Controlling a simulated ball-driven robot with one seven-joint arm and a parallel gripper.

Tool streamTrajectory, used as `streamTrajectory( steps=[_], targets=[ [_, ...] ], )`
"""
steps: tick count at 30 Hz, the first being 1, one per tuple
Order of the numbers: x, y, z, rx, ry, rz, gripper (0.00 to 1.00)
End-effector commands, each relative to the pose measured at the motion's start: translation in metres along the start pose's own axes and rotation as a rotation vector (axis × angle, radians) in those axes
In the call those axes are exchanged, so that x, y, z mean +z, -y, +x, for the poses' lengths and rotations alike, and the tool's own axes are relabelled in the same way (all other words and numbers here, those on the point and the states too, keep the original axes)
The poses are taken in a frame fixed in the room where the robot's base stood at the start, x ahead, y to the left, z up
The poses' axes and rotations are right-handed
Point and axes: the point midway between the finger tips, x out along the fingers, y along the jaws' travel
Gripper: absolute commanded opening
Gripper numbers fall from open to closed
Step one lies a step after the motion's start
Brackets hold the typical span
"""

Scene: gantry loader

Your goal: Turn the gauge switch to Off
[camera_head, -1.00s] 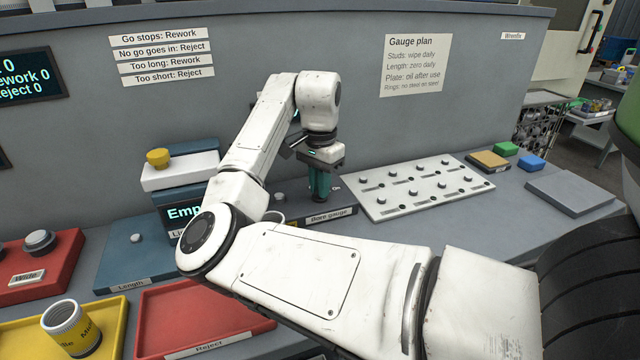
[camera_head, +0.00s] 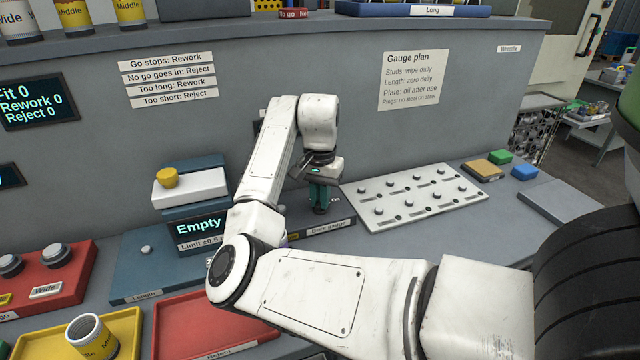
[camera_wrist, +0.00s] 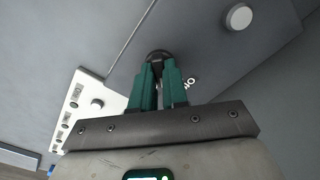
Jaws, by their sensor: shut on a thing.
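The bore gauge (camera_head: 330,228) is a low grey box with a name label, standing behind my arm in the head view. My gripper (camera_head: 319,206) points down at its top, beside a small "On" mark. In the wrist view my gripper (camera_wrist: 160,72) has its green fingers closed about a small dark switch knob (camera_wrist: 159,54). The fingers hide much of the knob, so I cannot tell which way it points. Lettering that looks like "On" (camera_wrist: 188,84) shows upside down beside the fingers. An "Off" mark does not show.
A white plate with several studs (camera_head: 415,198) lies right of the gauge. The length gauge with its "Empty" display (camera_head: 200,228) stands to the left. A red Reject tray (camera_head: 205,325) lies in front. A grey wall rises behind. Bare bench shows at the right front.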

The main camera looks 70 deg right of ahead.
Motion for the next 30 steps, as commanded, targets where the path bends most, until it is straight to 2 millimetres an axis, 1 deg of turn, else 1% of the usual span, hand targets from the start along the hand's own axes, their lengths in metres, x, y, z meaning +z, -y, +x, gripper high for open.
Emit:
streamTrajectory(
  steps=[1,12,18,24,30],
  targets=[
    [-0.0001,-0.0013,-0.0091,0.005,0.0,-0.046,0.0],
    [0.0001,-0.0015,-0.008,0.005,0.002,-0.392,0.0],
    [0.0002,-0.001,-0.0061,0.003,0.002,-0.547,0.0],
    [-0.0001,-0.0002,-0.0045,0.002,-0.001,-0.657,0.0],
    [0.0,0.0004,-0.0025,0.0,0.0,-0.72,0.0]
  ],
)
